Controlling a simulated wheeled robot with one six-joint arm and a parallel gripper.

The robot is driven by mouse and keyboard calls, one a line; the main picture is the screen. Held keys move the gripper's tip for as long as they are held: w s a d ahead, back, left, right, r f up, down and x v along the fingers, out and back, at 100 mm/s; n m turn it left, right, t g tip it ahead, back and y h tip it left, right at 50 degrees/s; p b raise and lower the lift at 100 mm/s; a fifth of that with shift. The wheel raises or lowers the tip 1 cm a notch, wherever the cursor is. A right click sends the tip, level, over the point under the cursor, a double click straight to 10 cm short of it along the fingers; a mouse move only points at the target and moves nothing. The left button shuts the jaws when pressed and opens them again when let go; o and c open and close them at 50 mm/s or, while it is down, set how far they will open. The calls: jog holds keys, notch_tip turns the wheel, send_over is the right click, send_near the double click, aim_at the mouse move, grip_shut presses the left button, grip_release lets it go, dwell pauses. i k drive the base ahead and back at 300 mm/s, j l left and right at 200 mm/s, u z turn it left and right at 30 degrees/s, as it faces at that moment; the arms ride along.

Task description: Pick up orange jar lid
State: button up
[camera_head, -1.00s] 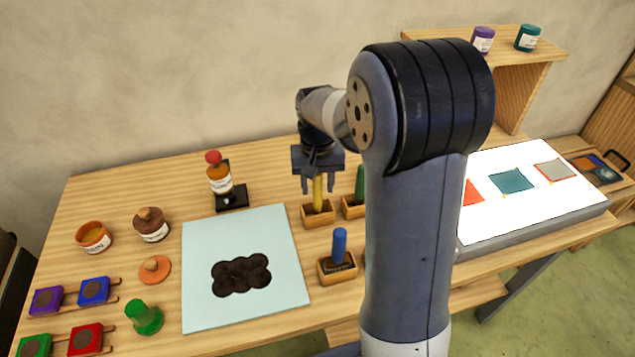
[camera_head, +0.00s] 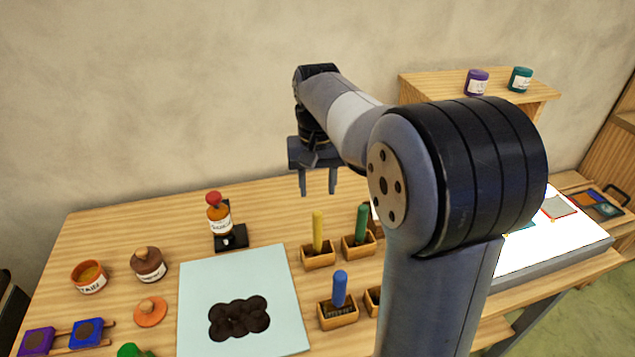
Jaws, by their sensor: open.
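My gripper (camera_head: 318,192) is open and empty, fingers pointing down. It hangs above the back of the table, above the yellow-handled tool, well to the right of the lid and apart from it.
A brown lidded jar (camera_head: 149,264) stands just behind the lid. A red-topped bottle (camera_head: 219,219) on a black stand is at the back. Yellow (camera_head: 318,232), green (camera_head: 361,223) and blue (camera_head: 340,289) tools stand in wooden holders. A pale blue sheet (camera_head: 200,275) bears a dark blotch.

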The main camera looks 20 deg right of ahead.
aim_at(149, 312)
jog(key=u, duration=1.5)
